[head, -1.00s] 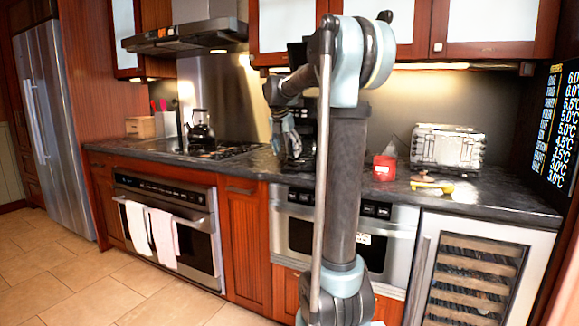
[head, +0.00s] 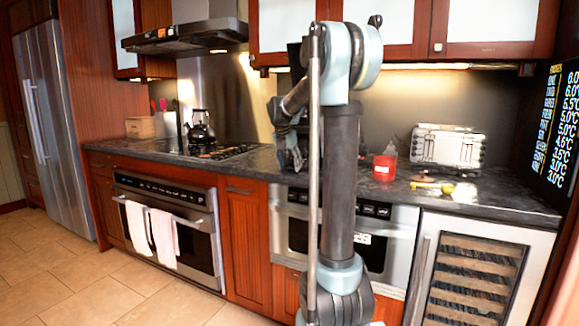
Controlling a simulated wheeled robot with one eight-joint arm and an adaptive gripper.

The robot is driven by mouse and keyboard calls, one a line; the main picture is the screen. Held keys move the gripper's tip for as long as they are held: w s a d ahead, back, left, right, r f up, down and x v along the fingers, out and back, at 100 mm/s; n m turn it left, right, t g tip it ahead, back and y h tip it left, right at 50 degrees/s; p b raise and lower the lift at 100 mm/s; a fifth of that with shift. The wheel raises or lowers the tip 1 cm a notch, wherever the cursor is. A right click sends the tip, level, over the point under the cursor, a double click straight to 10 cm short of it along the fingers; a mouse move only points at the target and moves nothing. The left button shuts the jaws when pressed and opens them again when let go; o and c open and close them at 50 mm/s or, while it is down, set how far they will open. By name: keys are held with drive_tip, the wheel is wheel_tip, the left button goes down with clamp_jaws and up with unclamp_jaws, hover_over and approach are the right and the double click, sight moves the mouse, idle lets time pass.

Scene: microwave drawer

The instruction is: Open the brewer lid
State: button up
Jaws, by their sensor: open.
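The brewer is a dark machine on the counter behind my arm. Its dark upper part (head: 294,56) shows just left of my arm's upper joint. Most of its body is hidden by my arm, so I cannot tell how its lid stands. My gripper (head: 291,160) hangs low in front of the brewer, close to the countertop and left of my upright arm link. It is open, with nothing seen in it. The fingertips are small and dark, and I cannot tell whether they touch the brewer.
A kettle (head: 200,128) stands on the stove at the left. Cabinets (head: 488,25) hang above.

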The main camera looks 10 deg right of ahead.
drive_tip(key=shift+s+d, duration=0.1)
drive_tip(key=shift+s, duration=0.1)
clamp_jaws()
drive_tip(key=shift+s+a+f, duration=0.1)
drive_tip(key=shift+s+a, duration=0.45)
drive_tip(key=shift+c, duration=0.6)
unclamp_jaws()
drive_tip(key=shift+a, duration=0.1)
drive_tip(key=shift+o, duration=0.2)
